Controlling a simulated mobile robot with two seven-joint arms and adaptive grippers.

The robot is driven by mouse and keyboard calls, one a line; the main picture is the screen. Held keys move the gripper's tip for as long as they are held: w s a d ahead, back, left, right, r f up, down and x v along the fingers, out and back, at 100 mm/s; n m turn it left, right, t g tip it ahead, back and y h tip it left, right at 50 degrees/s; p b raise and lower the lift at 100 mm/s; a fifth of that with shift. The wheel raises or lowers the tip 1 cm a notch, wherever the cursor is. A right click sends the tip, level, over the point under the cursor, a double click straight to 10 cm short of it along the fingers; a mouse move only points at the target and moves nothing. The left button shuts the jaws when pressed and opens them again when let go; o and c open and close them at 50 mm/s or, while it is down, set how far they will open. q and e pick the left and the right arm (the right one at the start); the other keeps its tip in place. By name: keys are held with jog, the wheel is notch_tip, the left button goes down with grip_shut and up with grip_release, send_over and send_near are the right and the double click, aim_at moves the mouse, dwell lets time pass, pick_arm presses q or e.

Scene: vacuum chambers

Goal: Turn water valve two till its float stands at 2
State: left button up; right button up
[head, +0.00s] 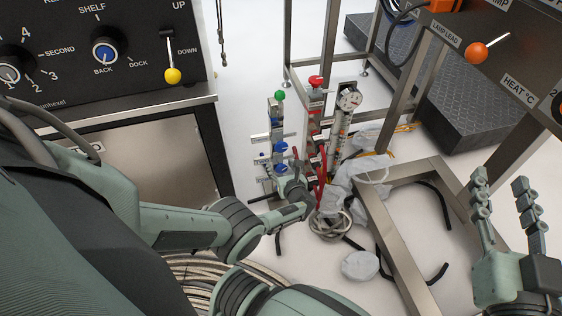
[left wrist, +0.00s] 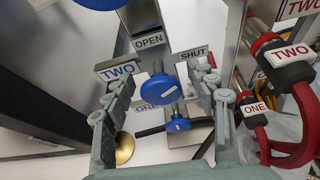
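Water valve two is a round blue knob (left wrist: 157,87) beside a white TWO sign (left wrist: 118,70), under OPEN and SHUT signs. My left gripper (left wrist: 160,70) is open, with one finger on each side of this knob; whether they touch it cannot be told. A second blue knob (left wrist: 178,122) stands lower, by a partly hidden sign. In the head view my left gripper (head: 292,184) is at the blue-valved post, just below the blue knobs (head: 280,147). The float and its scale are not readable. My right gripper (head: 500,180) is open and empty at far right.
A metal frame (head: 400,270) lies between my grippers.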

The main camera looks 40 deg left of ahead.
aim_at(282, 149)
pick_arm(q)
jog(key=c, duration=1.1)
jog(key=shift+n, duration=0.4)
jog(key=o, duration=1.2)
jog(key=shift+r, duration=0.15)
notch_tip(282, 149, up, 10)
jog(key=shift+f, duration=0.1)
jog(key=shift+s, duration=0.1)
